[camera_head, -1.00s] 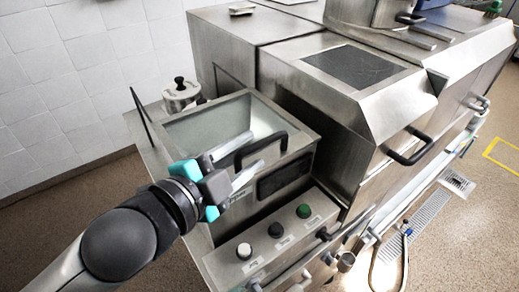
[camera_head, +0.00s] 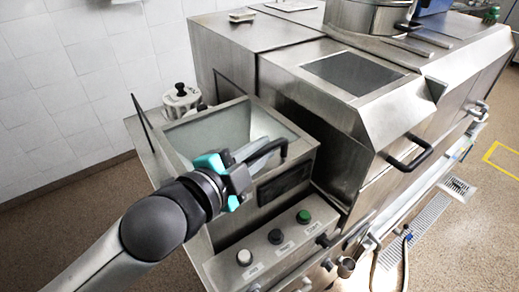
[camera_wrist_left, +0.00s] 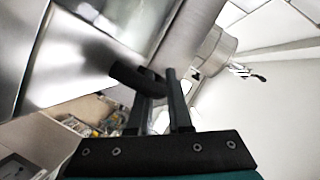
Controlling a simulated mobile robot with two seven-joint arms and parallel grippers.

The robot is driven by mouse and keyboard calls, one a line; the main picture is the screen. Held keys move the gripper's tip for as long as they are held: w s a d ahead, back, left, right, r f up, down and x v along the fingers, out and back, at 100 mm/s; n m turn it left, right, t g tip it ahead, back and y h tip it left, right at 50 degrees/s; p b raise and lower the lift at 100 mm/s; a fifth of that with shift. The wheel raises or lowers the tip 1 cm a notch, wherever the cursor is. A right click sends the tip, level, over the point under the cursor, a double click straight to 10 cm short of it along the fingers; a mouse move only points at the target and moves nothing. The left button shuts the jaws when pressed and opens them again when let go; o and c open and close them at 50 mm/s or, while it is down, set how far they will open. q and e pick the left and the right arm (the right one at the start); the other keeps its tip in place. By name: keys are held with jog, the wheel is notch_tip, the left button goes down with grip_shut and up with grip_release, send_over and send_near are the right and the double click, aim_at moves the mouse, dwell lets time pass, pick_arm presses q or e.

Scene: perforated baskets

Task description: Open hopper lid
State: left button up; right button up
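The hopper (camera_head: 293,183) is a steel box with a pale, sloping open-looking top at the machine's left end. Its black bar handle (camera_head: 283,148) stands at the front edge of the top; I cannot tell the lid's outline apart from the hopper walls. My left gripper (camera_head: 262,150) reaches in from the left at the handle, its fingers close together and covering the handle's left part. In the left wrist view the black handle (camera_wrist_left: 128,78) runs in to the two fingers (camera_wrist_left: 161,85), which appear shut on it. My right gripper is out of view.
Below the hopper is a panel with a white button (camera_head: 244,257), a dark button (camera_head: 275,236) and a green button (camera_head: 303,216). A larger steel housing (camera_head: 350,115) with its own black handle (camera_head: 408,152) stands to the right. A small metal pot (camera_head: 181,101) is behind the hopper.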

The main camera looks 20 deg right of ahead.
aim_at(215, 123)
pick_arm(q)
grip_shut()
dwell(0.9)
jog(key=w+a, duration=0.1)
jog(key=w, duration=0.2)
jog(key=w+a+p, duration=0.1)
jog(key=w, duration=0.3)
jog(key=w+a, duration=0.2)
jog(key=w, duration=0.1)
jog(key=shift+w+p, duration=0.35)
jog(key=shift+p, duration=0.05)
jog(key=w, duration=0.1)
jog(key=w+a, duration=0.1)
jog(key=w, duration=0.2)
jog(key=shift+w+a, duration=0.35)
jog(key=shift+w, duration=0.05)
jog(key=shift+w+a, duration=0.1)
jog(key=shift+w, duration=0.15)
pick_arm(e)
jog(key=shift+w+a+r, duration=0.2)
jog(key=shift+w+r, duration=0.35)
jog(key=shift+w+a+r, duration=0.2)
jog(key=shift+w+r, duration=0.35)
pick_arm(q)
jog(key=o, duration=0.6)
grip_release()
jog(key=shift+c, duration=0.2)
